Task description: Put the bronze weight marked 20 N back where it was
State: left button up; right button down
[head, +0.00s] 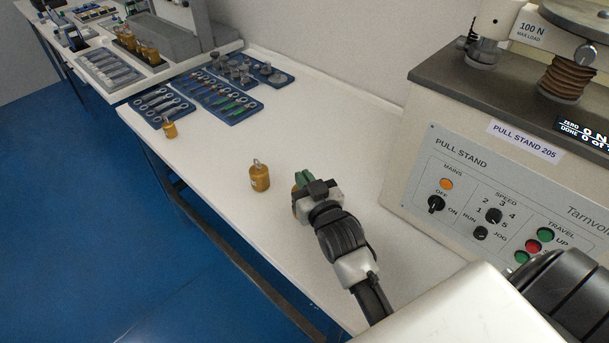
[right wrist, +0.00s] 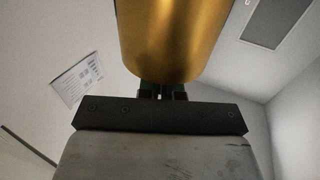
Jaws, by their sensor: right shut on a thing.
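My right gripper (head: 302,183) is above the white bench, in front of the pull stand, shut on a bronze weight (head: 296,206). In the head view the gripper hides most of this weight. In the right wrist view the weight (right wrist: 175,40) is a large smooth bronze cylinder just beyond the fingers (right wrist: 163,92); no marking shows on it. Another bronze weight (head: 260,178) with a ring on top stands upright on the bench to the left of the gripper. A smaller bronze weight (head: 170,130) stands near the front edge, farther left. Their markings cannot be read. My left gripper is out of view.
The pull stand (head: 420,180) with knobs and buttons fills the right. Blue trays with hooks and grips (head: 236,116) lie at the bench's far end. More bronze weights (head: 148,52) stand on a unit beyond.

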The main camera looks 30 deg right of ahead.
jog(key=shift+s+f, duration=0.1)
jog(key=shift+f, duration=0.2)
dwell(0.4)
jog(key=c, duration=1.6)
grip_release()
jog(key=shift+a+f, duration=0.1)
jog(key=shift+f, duration=0.35)
jog(key=shift+c, duration=0.2)
jog(key=o, duration=0.3)
jog(key=shift+s+f+b, duration=0.1)
jog(key=shift+b, duration=0.2)
jog(key=shift+o, duration=0.2)
jog(key=shift+r, duration=0.4)
jog(key=shift+s+r, duration=0.15)
jog(key=shift+s, duration=0.1)
jog(key=s, duration=1.1)
jog(key=shift+s+a+r, duration=0.15)
jog(key=shift+a+r, duration=0.15)
jog(key=shift+r, duration=0.1)
